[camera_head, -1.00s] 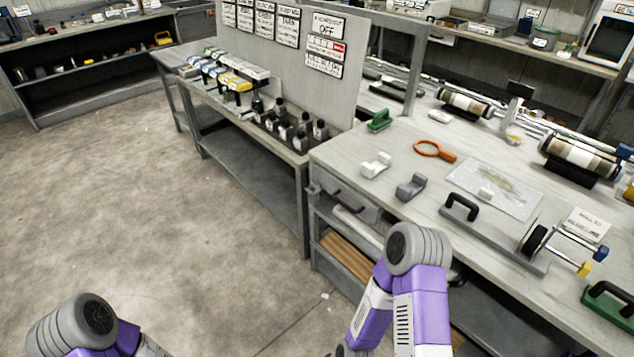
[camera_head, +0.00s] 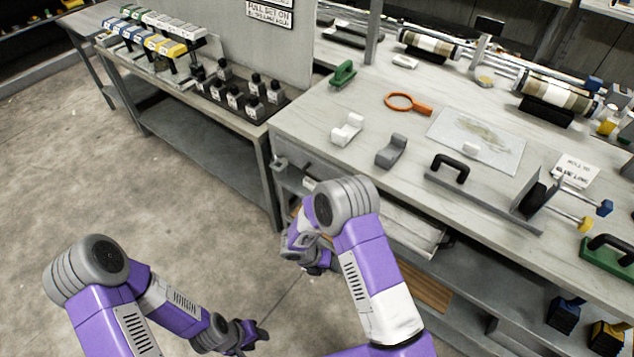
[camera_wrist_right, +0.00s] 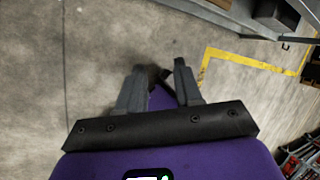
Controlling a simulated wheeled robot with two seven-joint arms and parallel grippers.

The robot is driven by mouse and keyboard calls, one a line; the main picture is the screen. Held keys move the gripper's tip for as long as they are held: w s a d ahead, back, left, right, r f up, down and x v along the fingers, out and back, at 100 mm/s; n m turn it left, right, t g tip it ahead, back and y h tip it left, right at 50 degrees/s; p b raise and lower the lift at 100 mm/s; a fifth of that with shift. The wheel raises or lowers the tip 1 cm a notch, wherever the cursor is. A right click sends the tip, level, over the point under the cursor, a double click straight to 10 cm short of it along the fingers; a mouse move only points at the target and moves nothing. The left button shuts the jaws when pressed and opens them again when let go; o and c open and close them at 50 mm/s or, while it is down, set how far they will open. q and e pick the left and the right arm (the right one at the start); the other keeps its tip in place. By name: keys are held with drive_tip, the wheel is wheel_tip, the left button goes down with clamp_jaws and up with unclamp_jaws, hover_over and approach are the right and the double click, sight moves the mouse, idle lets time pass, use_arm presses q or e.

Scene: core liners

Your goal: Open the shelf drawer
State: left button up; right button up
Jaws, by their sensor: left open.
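The workbench top (camera_head: 310,125) carries a white cradle (camera_head: 347,130), a grey cradle (camera_head: 391,151), an orange magnifier (camera_head: 405,102) and a black-handled tool (camera_head: 449,168). The floor (camera_head: 190,215) to the left is clear.

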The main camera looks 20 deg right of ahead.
drive_tip(key=w+r+n+t+h, duration=0.45)
drive_tip(key=w+r+n, duration=0.3)
drive_tip(key=w, duration=0.45)
drive_tip(key=n+t+h+b, duration=0.2)
drive_tip(key=n+t, duration=0.3)
approach(316, 177)
drive_tip(key=w+d+f, duration=0.1)
drive_tip(key=d+f, duration=0.1)
drive_tip(key=x, duration=0.2)
drive_tip(key=b+x, duration=0.1)
drive_tip(key=x, duration=0.4)
drive_tip(key=shift+w+d+r, duration=0.2)
drive_tip(key=shift+w+r, duration=0.05)
drive_tip(key=shift+w, duration=0.1)
clamp_jaws()
